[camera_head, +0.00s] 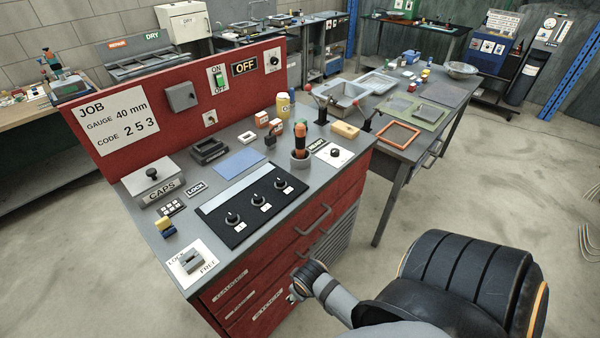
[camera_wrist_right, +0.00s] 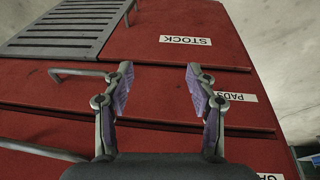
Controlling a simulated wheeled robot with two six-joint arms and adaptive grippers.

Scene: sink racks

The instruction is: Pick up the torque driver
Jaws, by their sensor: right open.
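The torque driver (camera_head: 300,137), with an orange and black handle, stands upright in a round grey holder (camera_head: 300,160) on the grey top of the red bench. My right arm comes in at the bottom of the head view, and its gripper end is low in front of the bench drawers, below and apart from the driver. In the right wrist view my right gripper (camera_wrist_right: 159,80) is open and empty, facing the red drawer fronts. The driver is not in the wrist view. My left gripper is not in view.
The black dial panel (camera_head: 255,204) lies left of the holder, and a white plate with a black knob (camera_head: 334,153) lies to its right. A yellow block (camera_head: 345,130) and small boxes are close by. Drawer handles (camera_head: 312,220) stick out from the bench front.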

